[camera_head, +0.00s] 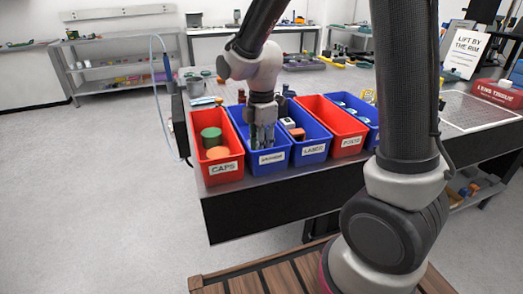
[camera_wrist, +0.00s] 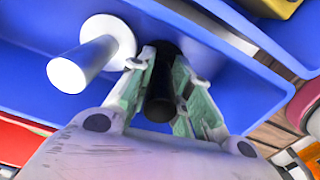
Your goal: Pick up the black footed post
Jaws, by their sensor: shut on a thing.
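In the wrist view the black footed post (camera_wrist: 160,98) stands between the two fingers of my gripper (camera_wrist: 164,57), which is shut on it. The post's far end is dark and partly hidden by the fingers. A white footed post (camera_wrist: 82,65) with a round foot is to the left of the gripper in the same blue bin (camera_wrist: 225,32). In the head view my gripper (camera_head: 263,134) points down into the blue bin (camera_head: 270,162), second from the left. The posts are hidden there by the fingers and bin walls.
A red CAPS bin (camera_head: 224,171) with green and orange round pieces is at the left. A blue LASER bin (camera_head: 312,150) and a red POSTS bin (camera_head: 350,144) stand close at the right. A sign (camera_head: 466,50) and a perforated plate (camera_head: 470,112) are farther right.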

